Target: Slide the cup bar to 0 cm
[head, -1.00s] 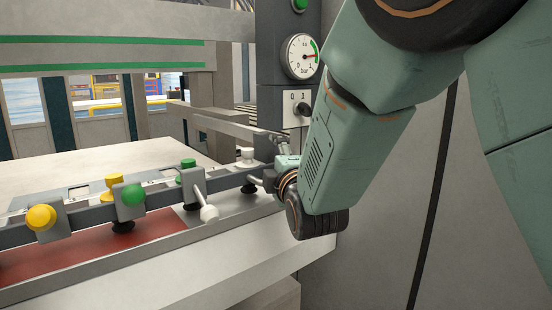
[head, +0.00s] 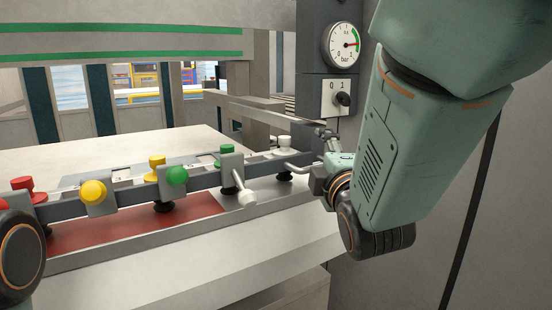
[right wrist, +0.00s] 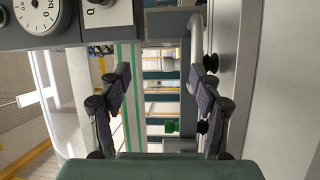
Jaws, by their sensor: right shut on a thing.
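The cup bar (head: 128,194) is a long dark rail along the bench's front, carrying suction cups with red, yellow, green and white tops. A grey clamp with a white-tipped lever (head: 247,197) sits near its right part. My arm hides the exact contact. In the right wrist view its padded fingers (right wrist: 157,100) stand on both sides of the picture. My left gripper is not seen; only a round dark joint of mine shows at lower left.
A pressure gauge (head: 342,45) and a 0/1 switch (head: 342,99) are on the dark column above my right gripper. A red strip (head: 140,225) lies below the bar. The pale table (head: 120,145) behind it is largely clear.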

